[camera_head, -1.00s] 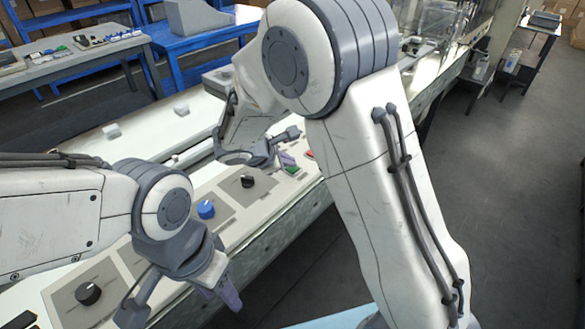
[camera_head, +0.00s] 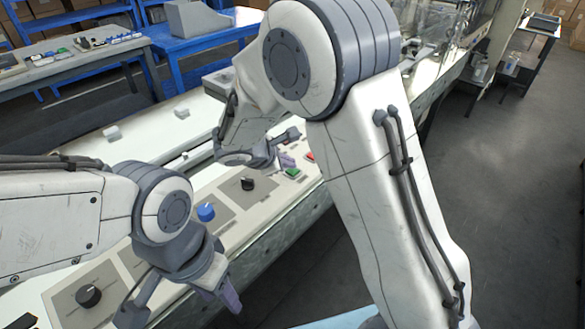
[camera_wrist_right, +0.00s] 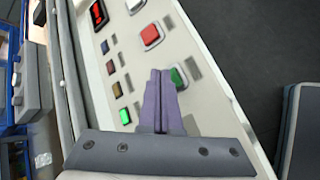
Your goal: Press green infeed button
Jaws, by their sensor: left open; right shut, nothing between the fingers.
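The green infeed button (camera_head: 293,173) is on the light control panel, near a red button (camera_head: 310,156). My right gripper (camera_head: 287,160) is shut and empty, with its purple fingers close to the green button. In the right wrist view, the fingertips (camera_wrist_right: 160,74) are together and appear just left of the green button (camera_wrist_right: 179,77), with the red button (camera_wrist_right: 150,35) beyond them. I cannot tell whether they touch the button. My left gripper (camera_head: 228,296) hangs over the panel's front edge at the lower left, its fingers partly hidden; it is open and holds nothing visible.
The panel also has a blue knob (camera_head: 206,212), a black knob (camera_head: 247,184) and another black knob (camera_head: 88,295). Small coloured lights, one lit green (camera_wrist_right: 125,116), sit left of the fingers. Blue tables (camera_head: 200,35) stand behind.

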